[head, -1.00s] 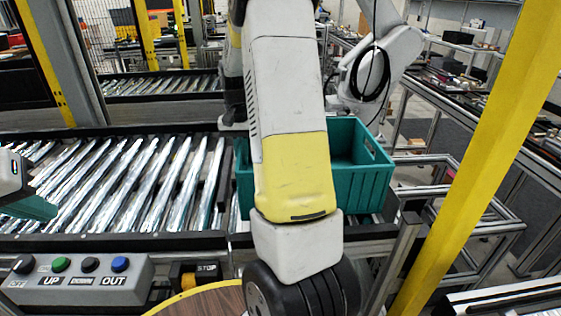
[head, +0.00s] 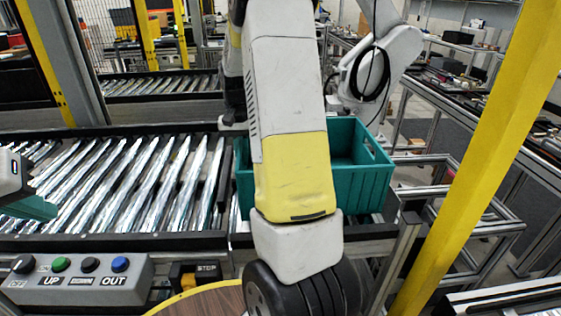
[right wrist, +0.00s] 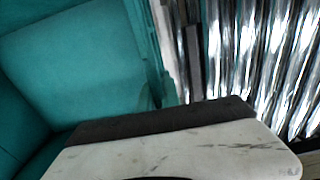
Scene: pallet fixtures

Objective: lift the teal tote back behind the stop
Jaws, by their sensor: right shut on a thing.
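The teal tote (head: 362,176) stands right of the roller conveyor's end in the head view, largely covered by my right arm. Its open inside shows right of the arm. A dark crossbar, seemingly the stop (head: 214,178), lies between the rollers and the tote. My right gripper (right wrist: 165,135) shows only as a pale part with a dark edge in the right wrist view; it is shut on the tote (right wrist: 75,65), at the side facing the rollers. Its fingertips are hidden in the head view. My left gripper (head: 28,206) is partly cut off at the left edge, above the rollers, away from the tote.
The roller conveyor (head: 125,185) is empty left of the stop. A control box (head: 80,283) with several buttons is at the front left. A yellow post (head: 480,160) rises at the right, with metal frames (head: 440,185) beside the tote.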

